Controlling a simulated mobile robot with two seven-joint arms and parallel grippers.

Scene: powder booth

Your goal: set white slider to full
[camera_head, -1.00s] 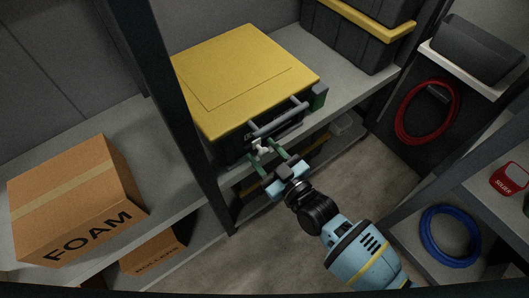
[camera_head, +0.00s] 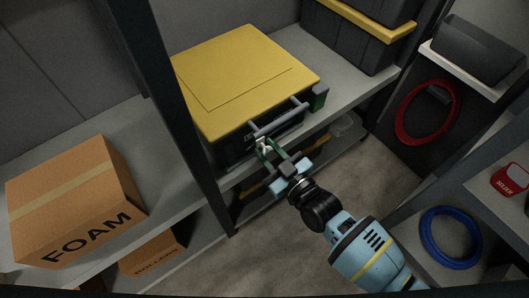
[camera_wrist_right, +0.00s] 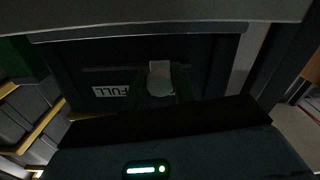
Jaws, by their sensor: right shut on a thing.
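The white slider (camera_head: 263,146) is a small pale knob on the front of a dark machine with a yellow lid (camera_head: 245,75), below its grey bar handle (camera_head: 280,118). In the right wrist view the white slider (camera_wrist_right: 160,78) sits in a dark front panel, to the right of a "FULL" label (camera_wrist_right: 111,91) and apart from it. My right gripper (camera_head: 266,147) has its green fingers closed on the slider, partly covering it. The finger edges are hard to make out in the dark wrist view. My left gripper is out of view.
The machine stands on a grey shelf, with a dark upright post (camera_head: 185,120) to its left. A FOAM carton (camera_head: 75,195) is at left. A red coil (camera_head: 400,118) and a blue coil (camera_head: 425,240) are at right. The space around my right forearm looks free.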

